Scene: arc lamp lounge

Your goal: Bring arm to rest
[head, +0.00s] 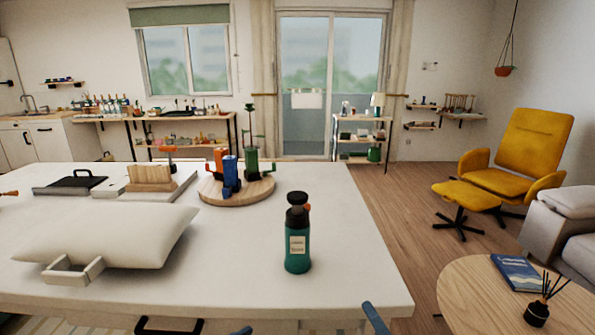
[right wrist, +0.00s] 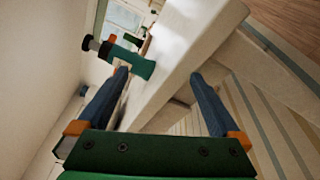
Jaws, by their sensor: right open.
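My right gripper (head: 308,320) shows only as two blue fingertips at the bottom edge of the head view, in front of the white table (head: 345,225). In the right wrist view, the gripper (right wrist: 159,75) has its blue fingers wide apart, with nothing held between them. A teal bottle (head: 297,250) with a black top and a pale label stands upright on the table near its front right. It also shows beyond the left finger in the right wrist view (right wrist: 132,61), apart from the gripper. My left gripper is not visible.
A white cushion (head: 110,236) lies on the table's left. Behind it are a wooden block (head: 150,176) and a round wooden board (head: 258,190) bearing colored items. A low round table (head: 480,300) with a book (head: 518,272) stands right. Wood floor (head: 400,200) lies beyond.

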